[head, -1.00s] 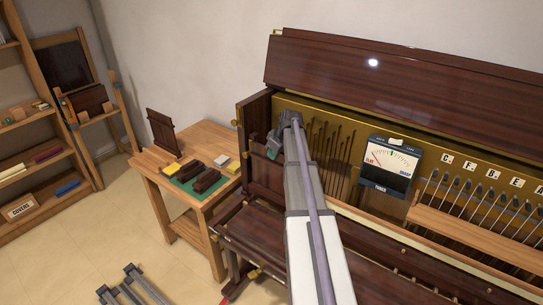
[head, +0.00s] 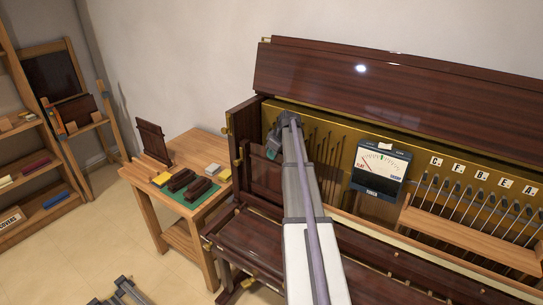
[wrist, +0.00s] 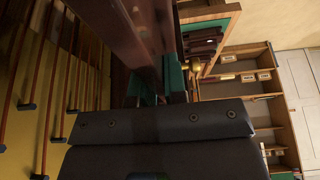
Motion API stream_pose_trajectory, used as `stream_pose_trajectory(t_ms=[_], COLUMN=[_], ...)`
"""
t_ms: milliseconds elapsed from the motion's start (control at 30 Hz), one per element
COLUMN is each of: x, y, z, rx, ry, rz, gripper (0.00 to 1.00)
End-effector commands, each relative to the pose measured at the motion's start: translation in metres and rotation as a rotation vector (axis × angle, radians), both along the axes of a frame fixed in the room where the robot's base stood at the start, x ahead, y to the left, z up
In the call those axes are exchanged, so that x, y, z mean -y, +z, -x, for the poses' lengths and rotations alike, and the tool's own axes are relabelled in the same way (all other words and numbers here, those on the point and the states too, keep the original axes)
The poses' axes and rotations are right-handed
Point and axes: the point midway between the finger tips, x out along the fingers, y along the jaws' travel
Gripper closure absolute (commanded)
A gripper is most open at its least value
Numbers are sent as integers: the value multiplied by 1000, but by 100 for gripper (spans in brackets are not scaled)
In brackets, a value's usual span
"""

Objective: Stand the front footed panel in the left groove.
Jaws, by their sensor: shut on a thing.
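My gripper (head: 271,150) is at the left end of the open piano, its teal fingertips partly hidden by my own arm. It is shut on a dark red-brown wooden panel (head: 260,172), which hangs beside the piano's left side wall. In the wrist view the held panel (wrist: 138,35) rises as a long slab from between the teal pads. Its feet and lower edge are hidden, so I cannot tell whether it touches anything. Another dark panel (head: 152,140) stands upright at the back of the small wooden table. I cannot make out the left groove.
The tuning meter (head: 380,168) and tuning pins stand right of my arm. The raised lid (head: 380,80) is above. Shelves (head: 40,165) stand far left.

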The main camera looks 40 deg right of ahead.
Motion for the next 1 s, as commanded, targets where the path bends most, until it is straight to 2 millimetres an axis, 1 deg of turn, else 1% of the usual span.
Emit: stream_pose_trajectory(t_ms=[300,400,800,1000], x=[-7,-7,-7,-7], y=[-5,-16,-41,-48], z=[-19,-17,-17,-17], rx=[1,1,1,1], ry=[1,1,0,0], rz=[0,0,0,0], gripper=[100,100,100,100])
